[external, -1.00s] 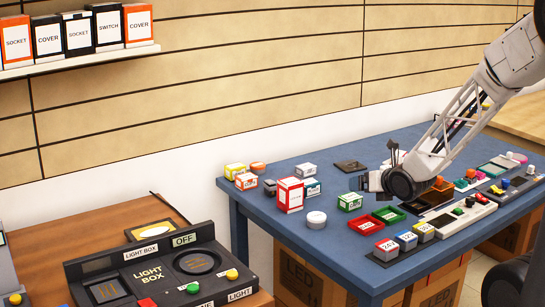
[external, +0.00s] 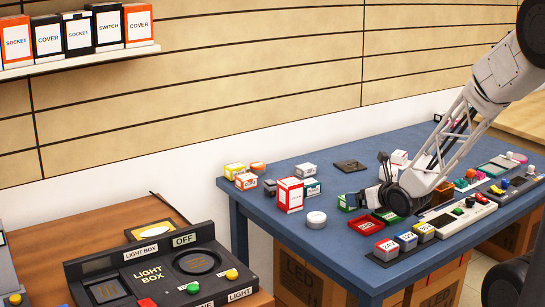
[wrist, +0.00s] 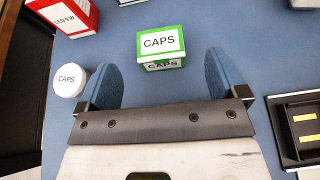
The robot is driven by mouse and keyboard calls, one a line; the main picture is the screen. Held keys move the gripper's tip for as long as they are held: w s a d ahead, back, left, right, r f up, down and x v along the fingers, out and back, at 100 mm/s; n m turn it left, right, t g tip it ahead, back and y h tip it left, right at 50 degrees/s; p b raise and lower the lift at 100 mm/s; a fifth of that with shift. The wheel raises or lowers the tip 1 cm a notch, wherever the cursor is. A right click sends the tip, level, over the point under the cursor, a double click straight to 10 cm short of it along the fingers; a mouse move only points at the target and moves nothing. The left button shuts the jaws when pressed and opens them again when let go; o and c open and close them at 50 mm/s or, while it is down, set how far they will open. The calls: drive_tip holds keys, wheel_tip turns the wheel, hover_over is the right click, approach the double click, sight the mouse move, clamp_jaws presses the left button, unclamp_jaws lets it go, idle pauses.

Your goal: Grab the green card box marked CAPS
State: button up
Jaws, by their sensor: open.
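The green card box (wrist: 161,48) has white panels marked CAPS. In the wrist view it sits on the blue table, upper middle, just beyond and between my fingertips. In the external view the green box (external: 345,203) is partly hidden behind my gripper (external: 362,198). In the wrist view my gripper (wrist: 158,72) is open and empty, with one blue finger on either side of the view. The box appears apart from both fingers.
A round white CAPS tub (wrist: 70,80) stands left of my left finger. A red and white box (wrist: 68,15) stands at upper left. A black tray (wrist: 298,125) lies at right. Red and green trays (external: 367,224) lie near my gripper in the external view.

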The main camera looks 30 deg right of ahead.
drive_tip(key=shift+w+f, duration=0.3)
drive_tip(key=shift+w, duration=0.35)
drive_tip(key=shift+w, duration=0.1)
drive_tip(key=shift+x, duration=2.55)
drive_tip(key=shift+c, duration=0.3)
drive_tip(key=c, duration=1)
